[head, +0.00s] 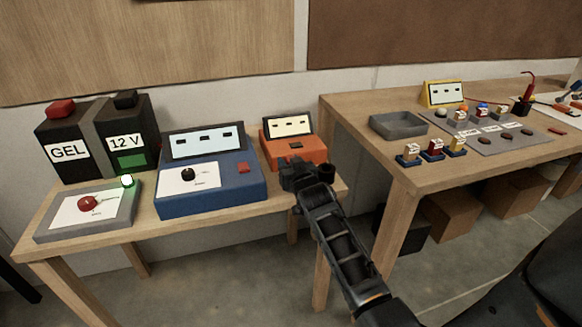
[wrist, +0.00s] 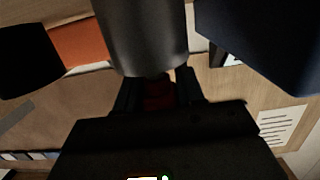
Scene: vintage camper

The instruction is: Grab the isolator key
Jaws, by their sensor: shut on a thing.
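My gripper (head: 300,172) hangs over the right end of the left bench, in front of the orange unit. In the wrist view its fingers (wrist: 160,90) are shut on a dark red piece (wrist: 158,97), mostly hidden in shadow; it looks like the isolator key, though its shape is unclear. A dark cylinder (wrist: 143,38) stands right beyond the fingertips; it also shows beside my gripper in the head view (head: 327,173). I cannot tell whether the piece touches it. A grey panel (head: 50,232) with a red round switch (head: 87,203) lies at the bench's left end.
A blue unit (head: 210,198) and an orange unit (head: 293,152) stand close by my gripper. Black GEL and 12 V batteries (head: 68,150) stand behind the panel, with a green lamp (head: 127,180) lit. The right bench (head: 365,108) holds a grey tray (head: 398,124) and small parts.

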